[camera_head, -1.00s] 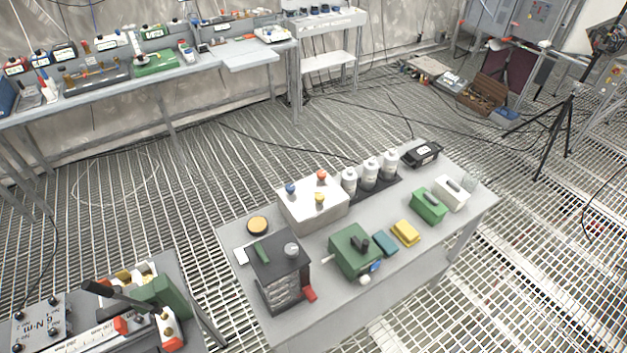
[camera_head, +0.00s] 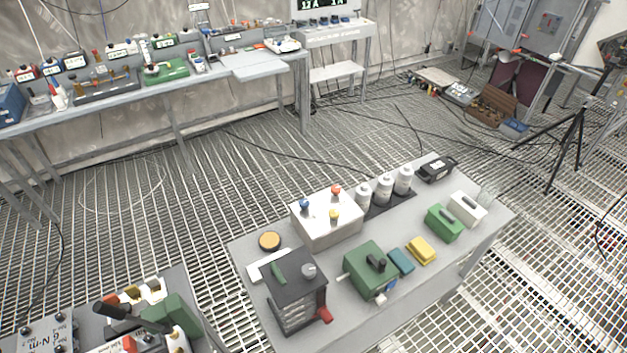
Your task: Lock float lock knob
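I cannot tell for sure which part is the float lock knob. On the near grey table (camera_head: 345,310) stands a dark box (camera_head: 296,290) with a grey round knob (camera_head: 309,270), a green handle on top and a red part at its lower right. Beside it is a green box (camera_head: 368,272) with a black knob (camera_head: 376,262) on top. A white box (camera_head: 326,225) behind carries blue, red and yellow knobs. Neither of my grippers shows in this view.
Three white-grey canisters (camera_head: 384,190), a yellow block (camera_head: 421,250), a green case (camera_head: 444,222) and a white case (camera_head: 467,208) share the table. Another bench (camera_head: 185,286) with equipment is at lower left. A long bench (camera_head: 130,95) lines the wall. Grating between is mostly open, with cables.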

